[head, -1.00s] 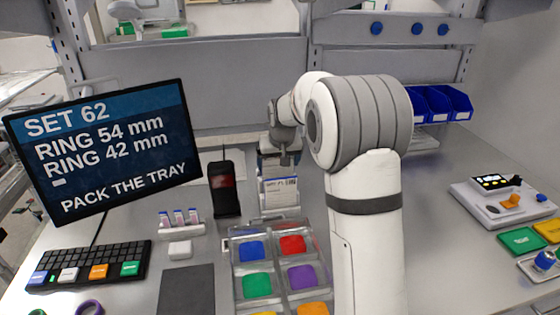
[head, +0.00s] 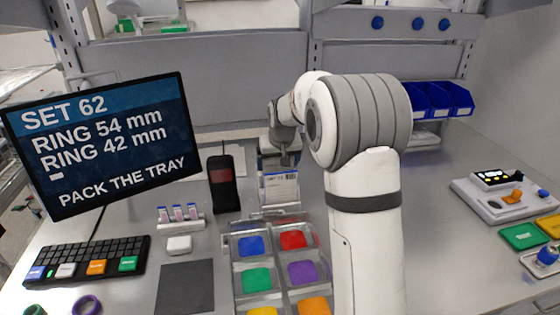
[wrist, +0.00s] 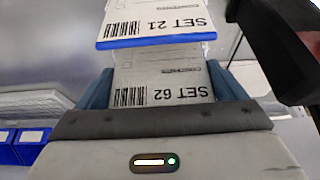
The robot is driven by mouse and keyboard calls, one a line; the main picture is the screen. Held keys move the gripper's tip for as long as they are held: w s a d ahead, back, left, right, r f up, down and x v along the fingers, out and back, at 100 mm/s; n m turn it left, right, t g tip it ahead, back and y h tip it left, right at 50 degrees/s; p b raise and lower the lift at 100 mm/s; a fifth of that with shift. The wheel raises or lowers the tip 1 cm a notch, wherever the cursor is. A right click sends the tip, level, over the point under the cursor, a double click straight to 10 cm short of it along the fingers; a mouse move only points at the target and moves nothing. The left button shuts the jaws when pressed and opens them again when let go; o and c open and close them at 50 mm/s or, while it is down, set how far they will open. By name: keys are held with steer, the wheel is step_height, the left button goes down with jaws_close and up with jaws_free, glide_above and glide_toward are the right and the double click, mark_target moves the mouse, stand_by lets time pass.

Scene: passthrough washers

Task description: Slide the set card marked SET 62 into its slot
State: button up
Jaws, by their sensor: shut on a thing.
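The set card marked SET 62 (wrist: 165,88) is white with a barcode and appears upside down in the wrist view. My gripper (wrist: 155,92) is shut on it, with blue-grey fingers at its two sides. Another white card marked SET 21 (wrist: 155,22), with a blue edge, stands just beyond it. In the head view a white card with a blue top edge (head: 280,189) stands upright behind the coloured tray, just below my gripper (head: 278,158). Its print is too small to read there. The SET 62 slot and the held card's lower end cannot be made out.
A clear tray with coloured pads (head: 226,266) lies in front of the cards. A black device (head: 223,188) stands close at left, also in the wrist view (wrist: 278,45). Blue bins (head: 437,100) are behind at right. The monitor (head: 104,143) reads SET 62.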

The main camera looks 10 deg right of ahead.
steer(key=shift+f, duration=0.2)
steer(key=o, duration=0.6)
steer(key=shift+o, duration=0.2)
step_height(320, 180, up, 9)
steer(key=p, duration=0.5)
stand_by(0.5)
